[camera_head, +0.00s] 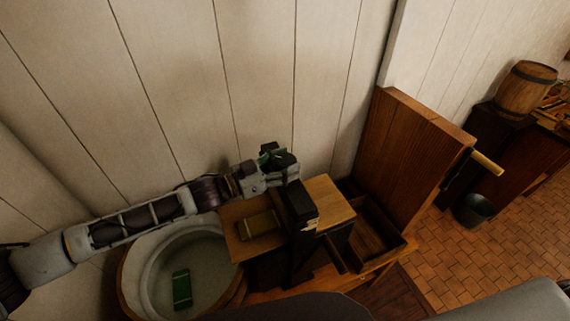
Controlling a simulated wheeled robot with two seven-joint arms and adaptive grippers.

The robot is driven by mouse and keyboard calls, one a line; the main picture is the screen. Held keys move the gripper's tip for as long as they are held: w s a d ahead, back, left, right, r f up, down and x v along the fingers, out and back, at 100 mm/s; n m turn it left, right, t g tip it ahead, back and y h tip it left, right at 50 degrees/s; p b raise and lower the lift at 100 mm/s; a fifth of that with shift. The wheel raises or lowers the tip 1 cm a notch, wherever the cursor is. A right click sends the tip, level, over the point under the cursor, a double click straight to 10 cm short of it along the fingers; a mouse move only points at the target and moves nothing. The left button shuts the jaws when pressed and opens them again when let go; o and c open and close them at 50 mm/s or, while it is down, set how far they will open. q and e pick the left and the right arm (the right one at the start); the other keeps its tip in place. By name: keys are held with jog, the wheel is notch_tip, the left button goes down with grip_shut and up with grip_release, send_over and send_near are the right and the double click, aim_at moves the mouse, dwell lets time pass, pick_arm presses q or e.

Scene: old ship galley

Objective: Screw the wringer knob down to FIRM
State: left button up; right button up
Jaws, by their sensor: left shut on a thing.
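My left arm reaches in from the left, and its gripper (281,164) is at the top of the dark wringer post (301,205). The gripper is shut at the place of the wringer knob. The knob itself is hidden by the gripper, so its turn and any FIRM mark cannot be read. A wooden board (330,196) adjoins the post. My right gripper is out of view.
A round tub (130,268) with a green block (181,288) inside stands at lower left. A yellowish block (258,224) lies beside the post. A tall wooden panel (410,150), a crank grip (487,163), a bucket (473,209) and a barrel (525,90) are rightward.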

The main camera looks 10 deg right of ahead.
pick_arm(q)
jog(key=shift+w+r+m+g+h, duration=0.1)
jog(key=shift+m+g+h, duration=0.1)
jog(key=shift+m+g, duration=0.9)
jog(key=shift+m+g+h, duration=0.2)
jog(key=shift+m+g, duration=0.4)
jog(key=shift+g, duration=0.9)
jog(key=shift+m+g, duration=0.3)
jog(key=shift+g, duration=0.2)
jog(key=shift+w+m+g+b, duration=0.1)
jog(key=shift+m+g+b, duration=0.75)
jog(key=shift+g, duration=0.45)
jog(key=m+g+y+b, duration=0.1)
jog(key=m+g+b, duration=0.1)
jog(key=m+g, duration=0.1)
jog(key=shift+g+y+b, duration=0.3)
jog(key=shift+g+b, duration=0.05)
jog(key=shift+g, duration=0.25)
jog(key=shift+m+g+y+b, duration=1.1)
jog(key=shift+m+g+b, duration=0.15)
jog(key=shift+g+b, duration=0.6)
jog(key=o, duration=1)
